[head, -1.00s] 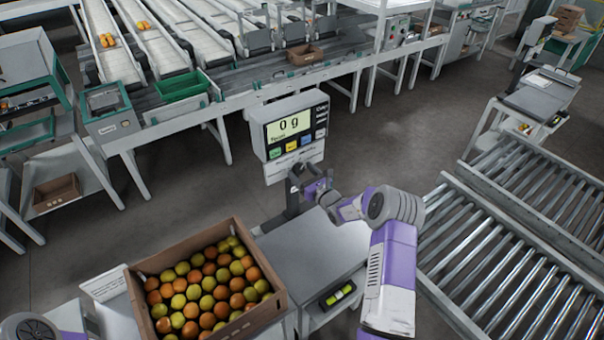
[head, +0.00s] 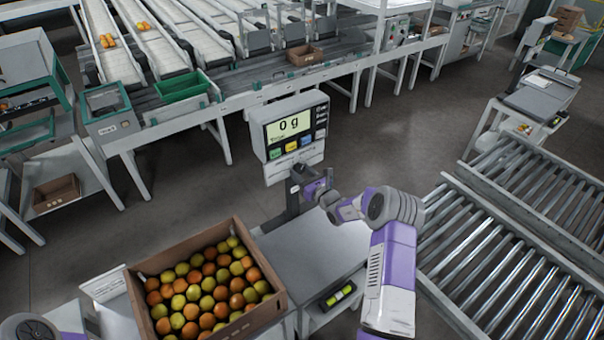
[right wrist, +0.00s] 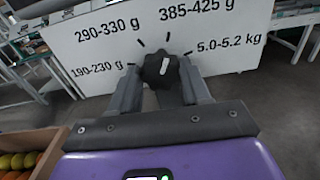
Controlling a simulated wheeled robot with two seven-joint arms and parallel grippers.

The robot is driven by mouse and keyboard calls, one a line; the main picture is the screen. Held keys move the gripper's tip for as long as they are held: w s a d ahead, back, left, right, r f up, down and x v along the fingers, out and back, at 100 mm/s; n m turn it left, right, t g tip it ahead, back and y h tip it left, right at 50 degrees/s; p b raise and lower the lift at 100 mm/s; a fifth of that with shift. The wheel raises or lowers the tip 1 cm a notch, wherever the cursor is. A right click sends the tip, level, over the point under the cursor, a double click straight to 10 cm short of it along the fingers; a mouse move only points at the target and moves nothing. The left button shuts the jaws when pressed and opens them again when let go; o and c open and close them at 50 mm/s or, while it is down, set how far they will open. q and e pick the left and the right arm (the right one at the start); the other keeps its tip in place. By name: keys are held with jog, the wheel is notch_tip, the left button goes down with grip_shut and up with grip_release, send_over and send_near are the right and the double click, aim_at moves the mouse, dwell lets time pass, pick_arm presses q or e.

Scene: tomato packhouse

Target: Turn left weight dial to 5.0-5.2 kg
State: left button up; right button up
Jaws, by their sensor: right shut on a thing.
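The left weight dial (right wrist: 152,72) is a dark round knob on a white panel (right wrist: 90,48) in the right wrist view. Its white pointer mark stands nearly upright, leaning slightly right, roughly toward the 385-425 g tick. The 5.0-5.2 kg label (right wrist: 229,45) is to the right of the dial, with its tick at the upper right. My right gripper (right wrist: 158,82) is shut on the dial, one finger on each side. In the head view my right gripper (head: 300,180) is at the panel below the scale display (head: 288,126), which reads 0 g. My left gripper is out of view.
A cardboard crate (head: 278,302) of red and yellow-green tomatoes stands left of the grey scale platform (head: 310,250). Roller conveyors (head: 505,265) lie to the right. A sorting line (head: 250,85) runs across the back, beyond open floor.

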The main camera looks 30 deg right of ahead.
jog(key=shift+m, duration=1)
jog(key=m, duration=0.2)
jog(key=shift+m, duration=0.3)
jog(key=m+p, duration=0.1)
jog(key=m, duration=0.3)
jog(key=shift+m+p, duration=0.3)
jog(key=shift+m, duration=0.3)
jog(key=o, duration=1.1)
jog(key=shift+c, duration=0.2)
jog(key=shift+s, duration=0.1)
